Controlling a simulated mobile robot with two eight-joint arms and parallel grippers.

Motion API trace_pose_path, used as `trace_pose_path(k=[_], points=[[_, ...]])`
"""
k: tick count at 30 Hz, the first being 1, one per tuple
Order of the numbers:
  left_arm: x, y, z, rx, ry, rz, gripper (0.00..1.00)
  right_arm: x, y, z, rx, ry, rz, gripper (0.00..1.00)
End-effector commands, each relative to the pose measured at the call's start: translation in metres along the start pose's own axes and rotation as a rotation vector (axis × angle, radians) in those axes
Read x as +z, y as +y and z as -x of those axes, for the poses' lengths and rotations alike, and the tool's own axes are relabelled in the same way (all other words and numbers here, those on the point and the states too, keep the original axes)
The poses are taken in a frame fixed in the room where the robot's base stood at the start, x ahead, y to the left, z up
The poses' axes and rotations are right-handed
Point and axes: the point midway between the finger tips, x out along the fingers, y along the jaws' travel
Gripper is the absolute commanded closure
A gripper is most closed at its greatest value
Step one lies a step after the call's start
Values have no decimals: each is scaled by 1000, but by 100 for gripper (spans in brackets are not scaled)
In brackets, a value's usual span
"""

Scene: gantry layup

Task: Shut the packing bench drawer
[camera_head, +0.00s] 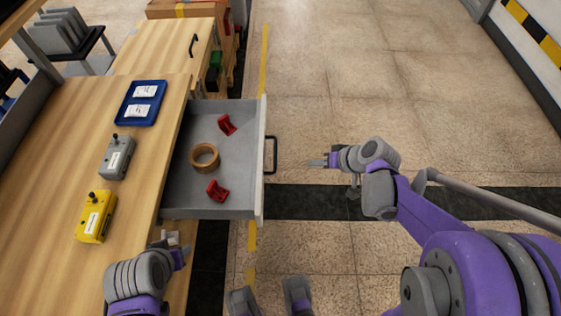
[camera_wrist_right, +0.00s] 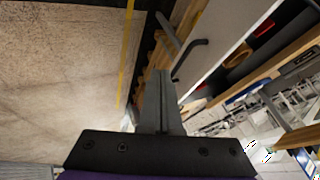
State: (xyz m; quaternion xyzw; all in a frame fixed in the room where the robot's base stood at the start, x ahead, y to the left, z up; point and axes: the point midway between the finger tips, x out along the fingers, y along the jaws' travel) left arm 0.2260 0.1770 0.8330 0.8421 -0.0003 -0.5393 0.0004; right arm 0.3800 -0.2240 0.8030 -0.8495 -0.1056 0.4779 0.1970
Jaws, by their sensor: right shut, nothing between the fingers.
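The packing bench drawer (camera_head: 215,122) is pulled out to the right from the wooden bench and stands open. Its dark bar handle (camera_head: 273,155) is on the outer face of its pale front panel (camera_head: 261,190). My right gripper (camera_head: 312,162) is shut and empty, to the right of the handle and apart from it. In the right wrist view its fingers (camera_wrist_right: 162,74) point toward the handle (camera_wrist_right: 186,58) and front panel (camera_wrist_right: 222,45). My left gripper (camera_head: 184,254) is by the bench edge at the lower left; its fingers are too unclear to read.
Inside the drawer are a tan ring (camera_head: 205,167) and two red parts (camera_head: 227,125). The bench top (camera_head: 60,190) carries a blue tray (camera_head: 155,112), a grey box (camera_head: 117,165) and a yellow box (camera_head: 85,232). Open floor (camera_head: 350,70) lies right of the drawer.

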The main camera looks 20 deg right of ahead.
Motion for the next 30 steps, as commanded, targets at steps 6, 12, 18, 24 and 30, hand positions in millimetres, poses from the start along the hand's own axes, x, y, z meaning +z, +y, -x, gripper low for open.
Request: trace_pose_path(k=[6,12,18,24,30], points=[[3,0,-5,0,-2,0,50,-1,1,-23,-6,2,1,100],[8,0,-14,0,-5,0,50,0,1,-65,-7,1,1,100],[11,0,-21,0,-7,0,50,0,0,-106,-6,1,1,100],[9,0,-16,0,-6,0,50,-4,-29,-111,-5,2,2,100],[9,0,-16,0,-6,0,50,-5,-37,-114,-4,2,-1,100]])
